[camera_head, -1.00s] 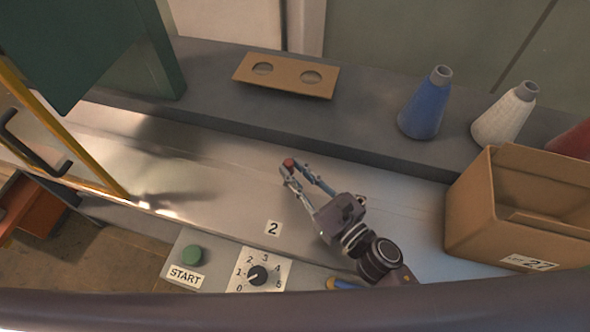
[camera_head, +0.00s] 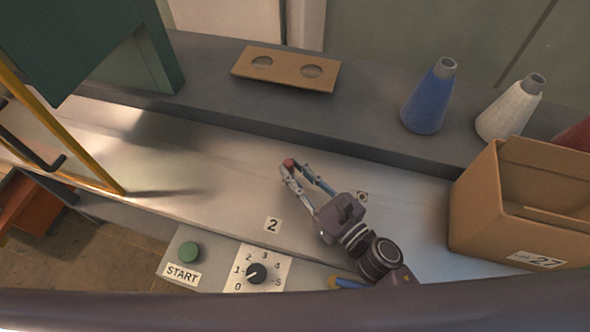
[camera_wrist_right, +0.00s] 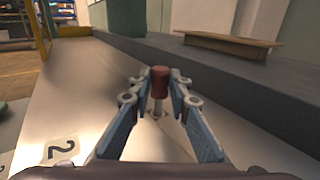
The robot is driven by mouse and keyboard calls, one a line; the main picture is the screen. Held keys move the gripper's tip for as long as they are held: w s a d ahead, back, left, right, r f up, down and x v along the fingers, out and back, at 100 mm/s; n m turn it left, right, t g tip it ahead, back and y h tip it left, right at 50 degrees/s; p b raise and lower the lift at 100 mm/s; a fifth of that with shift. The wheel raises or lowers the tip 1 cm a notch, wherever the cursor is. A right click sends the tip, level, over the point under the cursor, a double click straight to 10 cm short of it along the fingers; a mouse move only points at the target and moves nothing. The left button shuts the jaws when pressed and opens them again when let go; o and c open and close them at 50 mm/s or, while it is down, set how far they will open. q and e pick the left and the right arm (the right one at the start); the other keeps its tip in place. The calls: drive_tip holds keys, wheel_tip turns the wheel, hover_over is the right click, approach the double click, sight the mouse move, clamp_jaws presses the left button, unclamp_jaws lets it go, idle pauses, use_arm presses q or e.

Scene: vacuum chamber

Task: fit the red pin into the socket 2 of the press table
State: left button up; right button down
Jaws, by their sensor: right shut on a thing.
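The red pin (camera_head: 289,163) is between the fingertips of my right gripper (camera_head: 290,166), which is shut on it above the metal press table (camera_head: 200,170). In the right wrist view, the pin (camera_wrist_right: 159,82) stands upright with its red head between the pads of the gripper (camera_wrist_right: 159,86) and a thin shank below. A small pale square mark lies on the table under the shank; I cannot tell whether the tip is in a hole there. The label "2" (camera_head: 272,225) lies in front of the pin. My left gripper is not in view.
A cardboard box (camera_head: 475,215) stands at the right. On the back ledge are a tan two-hole plate (camera_head: 287,72), a blue cone (camera_head: 428,100) and a white cone (camera_head: 508,110). The green START button (camera_head: 189,252) and dial (camera_head: 256,273) are in front.

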drive_tip(key=shift+r+p, duration=0.8)
drive_tip(key=shift+r, duration=0.3)
drive_tip(key=shift+s, duration=0.1)
idle(0.5)
drive_tip(key=shift+f+b, duration=0.2)
drive_tip(key=shift+b, duration=0.25)
idle(0.3)
drive_tip(key=shift+f+b, duration=1.2)
drive_tip(key=shift+b, duration=0.05)
drive_tip(key=shift+r+p, duration=1.3)
drive_tip(key=shift+r, duration=0.1)
